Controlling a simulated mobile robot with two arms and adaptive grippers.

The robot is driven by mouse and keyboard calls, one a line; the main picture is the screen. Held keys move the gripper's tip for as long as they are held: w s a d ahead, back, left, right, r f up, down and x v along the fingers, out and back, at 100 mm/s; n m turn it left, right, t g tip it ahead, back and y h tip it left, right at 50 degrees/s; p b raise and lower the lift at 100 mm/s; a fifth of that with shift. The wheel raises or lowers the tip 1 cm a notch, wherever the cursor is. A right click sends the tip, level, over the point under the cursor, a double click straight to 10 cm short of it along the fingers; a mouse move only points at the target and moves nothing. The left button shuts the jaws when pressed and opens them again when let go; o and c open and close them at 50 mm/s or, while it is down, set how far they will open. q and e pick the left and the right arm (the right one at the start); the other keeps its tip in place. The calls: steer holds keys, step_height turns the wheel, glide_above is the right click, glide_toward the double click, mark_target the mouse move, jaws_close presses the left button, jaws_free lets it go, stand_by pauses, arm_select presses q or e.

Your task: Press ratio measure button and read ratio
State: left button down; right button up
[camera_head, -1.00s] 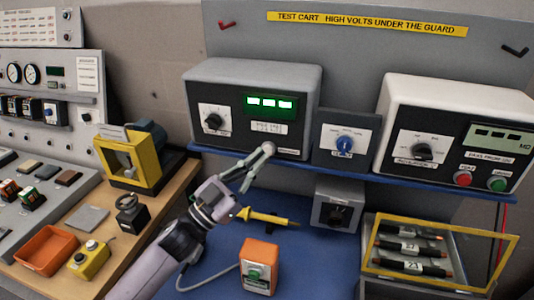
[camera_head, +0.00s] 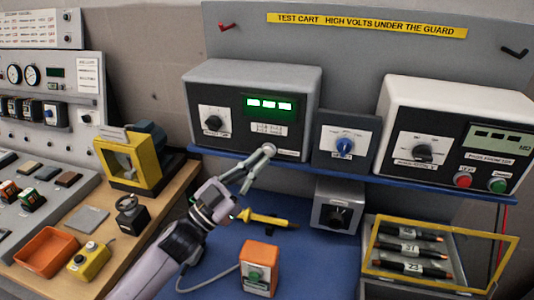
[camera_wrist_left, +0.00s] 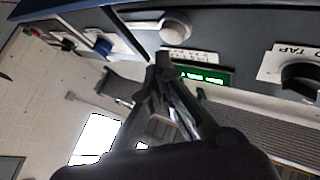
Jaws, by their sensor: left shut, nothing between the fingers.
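The grey ratio meter (camera_head: 255,75) stands on the blue shelf, with a green lit display (camera_head: 270,105). Its digits are too washed out to read. Below the display is a small white label (camera_head: 267,128). My left gripper (camera_head: 262,158) is shut and empty, its tip at the lower front of the meter. In the left wrist view a pale round button (camera_wrist_left: 175,29) shows beside the label, close to the tip of the left gripper (camera_wrist_left: 163,62). Whether the tip touches the button or is just short of it, I cannot tell. My right gripper is not in view.
A selector box with a blue knob (camera_head: 345,146) and a white meter (camera_head: 450,110) with red and green buttons stand to the right. Below are a yellow probe (camera_head: 262,217), an orange button box (camera_head: 260,262) and a yellow-framed guard (camera_head: 515,250) over a tray.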

arm_select(q)
steer(key=shift+w, duration=0.15)
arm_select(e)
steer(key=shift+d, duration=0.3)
arm_select(q)
steer(key=shift+w+d, duration=0.15)
steer(key=shift+w, duration=0.15)
steer(key=shift+w+d, duration=0.1)
steer(key=shift+w, duration=0.25)
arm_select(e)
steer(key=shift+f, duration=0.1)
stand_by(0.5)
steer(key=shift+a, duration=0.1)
arm_select(q)
steer(key=shift+s+a+p, duration=0.3)
steer(key=shift+s+p, duration=0.05)
steer(key=shift+s, duration=0.5)
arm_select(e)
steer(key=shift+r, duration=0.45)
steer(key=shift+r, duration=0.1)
